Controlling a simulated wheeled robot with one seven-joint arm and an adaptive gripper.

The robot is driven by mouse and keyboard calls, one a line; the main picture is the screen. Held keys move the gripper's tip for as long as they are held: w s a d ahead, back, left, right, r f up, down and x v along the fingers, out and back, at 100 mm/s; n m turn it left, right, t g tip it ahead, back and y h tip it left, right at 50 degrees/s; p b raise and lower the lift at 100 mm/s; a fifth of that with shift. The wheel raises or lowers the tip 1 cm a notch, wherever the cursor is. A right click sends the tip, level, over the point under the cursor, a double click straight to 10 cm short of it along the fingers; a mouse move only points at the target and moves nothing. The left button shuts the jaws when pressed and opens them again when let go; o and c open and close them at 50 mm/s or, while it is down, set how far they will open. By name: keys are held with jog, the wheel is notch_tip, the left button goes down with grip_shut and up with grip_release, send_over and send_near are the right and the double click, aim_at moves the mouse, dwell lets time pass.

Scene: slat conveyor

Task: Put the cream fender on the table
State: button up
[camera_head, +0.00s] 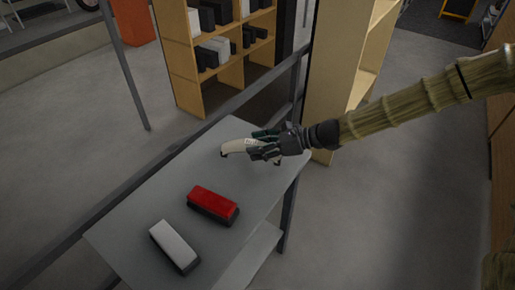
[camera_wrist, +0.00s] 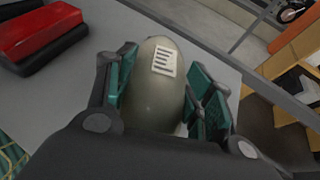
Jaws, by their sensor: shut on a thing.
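The cream fender (camera_head: 236,147) is a smooth rounded piece at the far end of the grey table (camera_head: 150,197). My gripper (camera_head: 264,147) is shut on it, with a finger on each side. In the wrist view the fender (camera_wrist: 155,95) lies between the green-padded fingers of my gripper (camera_wrist: 160,90) and shows a pale slotted patch on top. It is over the table top; I cannot tell whether it touches the surface. The fender's near end is hidden by my gripper.
A red block with a dark base (camera_head: 213,201) and a white block with a dark base (camera_head: 174,243) lie on the table's nearer part. Metal rails run along the table's far side. Wooden shelves (camera_head: 245,68) with black and white boxes stand behind. Bare table surrounds the blocks.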

jog(key=shift+w+a+f, duration=0.1)
jog(key=shift+w+a, duration=0.15)
jog(key=shift+w, duration=0.3)
jog(key=shift+f+p, duration=0.7)
jog(key=shift+f, duration=1)
jog(key=o, duration=1.3)
jog(key=shift+c, duration=0.2)
jog(key=shift+d, duration=0.15)
jog(key=b+v, duration=0.1)
jog(key=v, duration=1)
jog(key=shift+s+d+r+b, duration=0.15)
jog(key=shift+d+r+b, duration=0.05)
jog(key=shift+d+b, duration=0.15)
